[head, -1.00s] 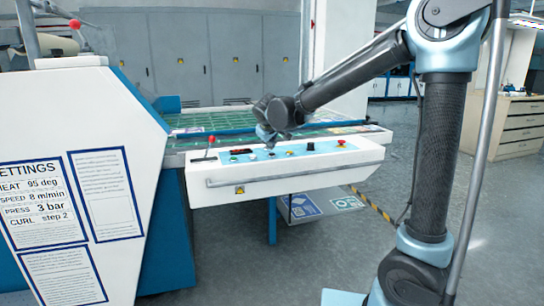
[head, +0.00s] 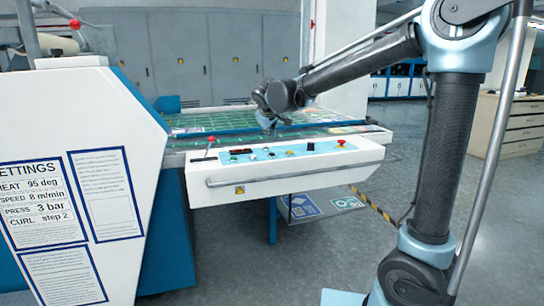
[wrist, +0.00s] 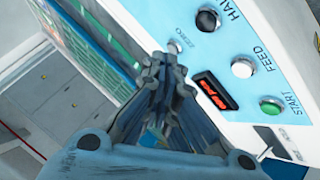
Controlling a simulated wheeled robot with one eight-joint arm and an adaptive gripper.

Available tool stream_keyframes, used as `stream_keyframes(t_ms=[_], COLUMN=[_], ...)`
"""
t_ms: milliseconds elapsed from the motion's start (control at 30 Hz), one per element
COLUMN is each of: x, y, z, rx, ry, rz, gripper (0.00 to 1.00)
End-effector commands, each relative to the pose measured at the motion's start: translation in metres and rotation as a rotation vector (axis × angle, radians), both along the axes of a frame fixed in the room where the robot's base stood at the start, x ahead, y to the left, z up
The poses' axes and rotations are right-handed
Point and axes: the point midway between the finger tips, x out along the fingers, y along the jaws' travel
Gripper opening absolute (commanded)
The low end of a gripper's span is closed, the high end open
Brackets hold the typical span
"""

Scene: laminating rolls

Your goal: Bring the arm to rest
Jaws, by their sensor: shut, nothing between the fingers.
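My gripper (head: 268,127) hangs at the end of my arm over the back edge of the control panel (head: 295,175), with its fingers pointing down. In the wrist view its fingers (wrist: 163,72) are together with nothing between them. They show in front of the panel (wrist: 245,25) and the green-gridded bed behind it. Nothing is held. The head view does not show clearly how high the fingertips are above the panel.
The panel carries a green START button (wrist: 270,106), a white FEED button (wrist: 243,67), a black button (wrist: 207,20) and a lit red display (wrist: 215,91). A red-tipped lever (head: 209,146) stands at its left end. A white machine housing (head: 95,150) fills the left.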

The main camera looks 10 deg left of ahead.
Motion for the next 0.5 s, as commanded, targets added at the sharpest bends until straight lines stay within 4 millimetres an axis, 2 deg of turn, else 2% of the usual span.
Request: stream_keyframes(t_ms=[400,500], x=[0.0000,0.0006], y=[-0.0004,-0.0095], z=[-0.0003,-0.0006], rx=[0.000,0.000], ry=[0.000,0.006], rz=[0.000,-0.011], gripper=[0.00,0.00])
